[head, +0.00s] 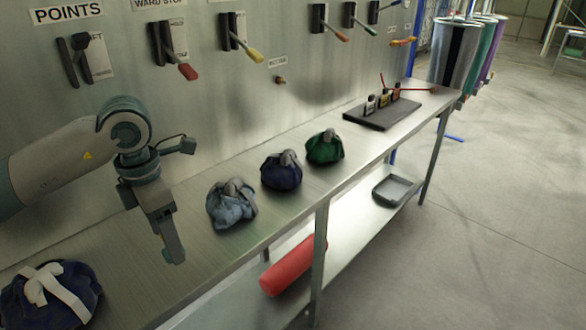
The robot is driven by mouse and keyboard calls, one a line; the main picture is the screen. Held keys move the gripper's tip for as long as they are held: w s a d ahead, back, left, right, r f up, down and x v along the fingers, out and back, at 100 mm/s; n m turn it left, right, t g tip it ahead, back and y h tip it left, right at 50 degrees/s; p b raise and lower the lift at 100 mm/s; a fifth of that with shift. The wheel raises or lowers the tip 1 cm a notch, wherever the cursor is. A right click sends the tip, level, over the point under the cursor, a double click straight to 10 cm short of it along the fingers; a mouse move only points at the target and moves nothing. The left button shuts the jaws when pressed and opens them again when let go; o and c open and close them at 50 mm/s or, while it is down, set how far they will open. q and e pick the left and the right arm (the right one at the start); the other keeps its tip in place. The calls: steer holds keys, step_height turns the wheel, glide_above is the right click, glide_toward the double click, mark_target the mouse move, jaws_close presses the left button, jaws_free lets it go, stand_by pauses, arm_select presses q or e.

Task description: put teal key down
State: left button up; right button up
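On the wall panel is a row of black levers with coloured grips. My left gripper (176,254) hangs over the bench, pointing down, well to the left of that grip. Its fingers are seen edge-on, so I cannot tell whether they are open. No held object shows. My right gripper is out of view.
Bundled bags lie on the bench: light blue (231,204), navy (281,171), green (324,148), and a dark blue one (72,300) at lower left. A dark board (374,119) with small items lies farther along. A red cylinder (290,268) is below.

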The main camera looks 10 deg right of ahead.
mark_target(161, 256)
arm_select(q)
steer(key=d+n, duration=0.1)
steer(key=n, duration=0.2)
steer(key=w+d+n+b, duration=0.1)
steer(key=n, duration=0.2)
steer(key=d+n+b, duration=0.1)
steer(key=n, duration=0.3)
steer(key=shift+w+d+f, duration=0.1)
steer(key=shift+w+f, duration=0.25)
steer(key=shift+f, duration=0.05)
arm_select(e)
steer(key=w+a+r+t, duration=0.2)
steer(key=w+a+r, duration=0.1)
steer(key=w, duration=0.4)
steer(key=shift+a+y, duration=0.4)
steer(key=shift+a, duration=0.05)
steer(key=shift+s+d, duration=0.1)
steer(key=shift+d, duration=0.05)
